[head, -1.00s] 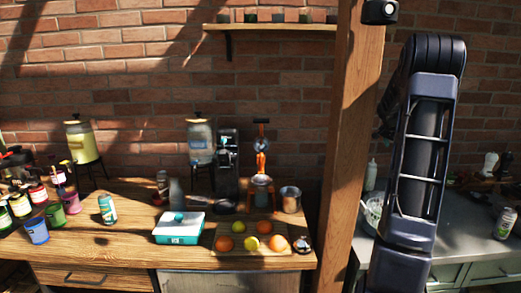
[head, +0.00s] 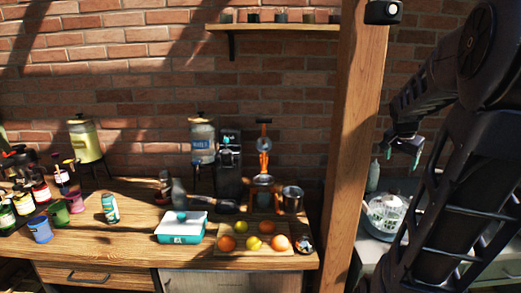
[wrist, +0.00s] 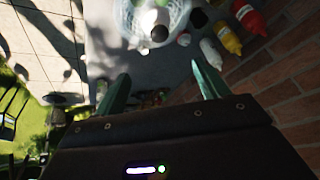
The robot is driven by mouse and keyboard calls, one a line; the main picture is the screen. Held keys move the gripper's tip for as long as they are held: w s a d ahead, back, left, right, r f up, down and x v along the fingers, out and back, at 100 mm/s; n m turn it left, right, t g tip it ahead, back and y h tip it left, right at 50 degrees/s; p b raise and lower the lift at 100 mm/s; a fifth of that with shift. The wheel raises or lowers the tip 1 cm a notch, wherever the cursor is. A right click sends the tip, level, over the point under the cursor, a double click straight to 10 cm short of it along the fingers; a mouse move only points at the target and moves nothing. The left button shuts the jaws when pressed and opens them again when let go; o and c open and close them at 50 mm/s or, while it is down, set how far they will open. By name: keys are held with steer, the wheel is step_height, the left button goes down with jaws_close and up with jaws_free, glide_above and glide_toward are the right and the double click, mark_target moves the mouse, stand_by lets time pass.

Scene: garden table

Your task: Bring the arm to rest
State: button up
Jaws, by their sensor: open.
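My gripper (head: 405,142) hangs in the air to the right of the wooden post in the head view, above the grey counter. Its teal fingers point down. In the wrist view my gripper (wrist: 160,85) shows two teal fingers spread apart with nothing between them. My dark arm fills the right side of the head view, bent over at the top. It hides much of the grey counter.
A wooden post (head: 350,150) stands left of my gripper. A white basket (head: 387,211) sits on the grey counter (head: 372,248) below, and shows in the wrist view (wrist: 172,12). Bottles (wrist: 245,20) stand by the brick wall. The wooden table (head: 100,240) holds fruit, jars and a juicer.

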steer(key=s+a+f+m+g+y, duration=0.1)
steer(key=s+a+f+m+y, duration=0.15)
steer(key=s+a, duration=0.6)
steer(key=s+a+f+m+g+y, duration=0.15)
steer(key=s+a+f, duration=0.25)
steer(key=s+a, duration=0.4)
steer(key=a+r+n+t, duration=0.1)
steer(key=n, duration=0.4)
steer(key=w+r+n+t, duration=0.1)
steer(key=n, duration=0.4)
steer(key=w+a+r+n+t, duration=0.1)
steer(key=n, duration=0.3)
steer(key=shift+w+a+r+n+h, duration=0.1)
steer(key=shift+a+r+n+h, duration=0.2)
steer(key=shift+r+n, duration=0.1)
